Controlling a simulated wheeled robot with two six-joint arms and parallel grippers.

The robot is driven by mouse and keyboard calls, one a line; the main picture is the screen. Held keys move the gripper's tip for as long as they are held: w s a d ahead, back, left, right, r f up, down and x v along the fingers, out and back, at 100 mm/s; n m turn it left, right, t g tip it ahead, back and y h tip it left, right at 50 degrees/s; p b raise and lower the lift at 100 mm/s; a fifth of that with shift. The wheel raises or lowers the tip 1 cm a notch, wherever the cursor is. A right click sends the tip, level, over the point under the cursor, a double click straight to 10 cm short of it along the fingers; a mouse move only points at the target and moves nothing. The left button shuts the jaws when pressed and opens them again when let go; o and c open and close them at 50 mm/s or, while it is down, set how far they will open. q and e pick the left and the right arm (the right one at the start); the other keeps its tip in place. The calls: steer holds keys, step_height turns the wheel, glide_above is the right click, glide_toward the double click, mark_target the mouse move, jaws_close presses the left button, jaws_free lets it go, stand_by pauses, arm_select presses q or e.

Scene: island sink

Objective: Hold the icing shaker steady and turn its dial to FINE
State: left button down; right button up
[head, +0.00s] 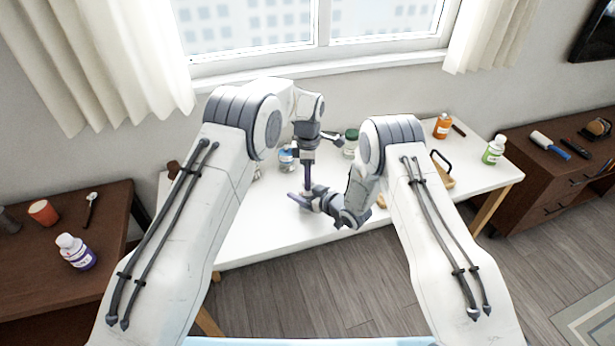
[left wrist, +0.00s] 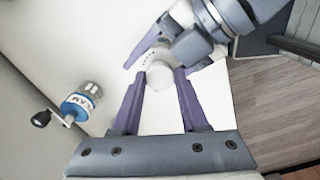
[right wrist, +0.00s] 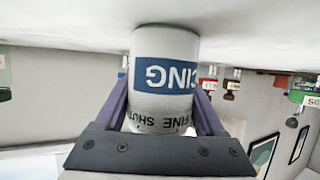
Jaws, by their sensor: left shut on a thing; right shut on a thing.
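The icing shaker (right wrist: 166,60) is a white cylinder with a blue label reading "CING"; it appears upside down in the right wrist view. The words "FINE" and "SHUT" show on its dial (right wrist: 160,122). My right gripper (right wrist: 161,92) is shut on the shaker's body from the side. In the left wrist view the white round top (left wrist: 160,76) sits between the fingertips of my left gripper (left wrist: 163,82), which is shut on the dial from above. In the head view my left gripper (head: 307,186) points down over my right gripper (head: 305,199); both mostly hide the shaker.
On the white table (head: 260,228) are also a green-lidded jar (head: 351,142), an orange bottle (head: 442,126) and a green-labelled bottle (head: 493,150). Brown side tables flank it. The table's front left is clear.

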stand_by(0.4)
arm_select(q)
steer(key=shift+c, duration=2)
jaws_free()
steer(key=shift+r, duration=0.1)
step_height(320, 180, up, 12)
arm_select(e)
steer(key=o, duration=1.5)
steer(key=shift+c, duration=0.2)
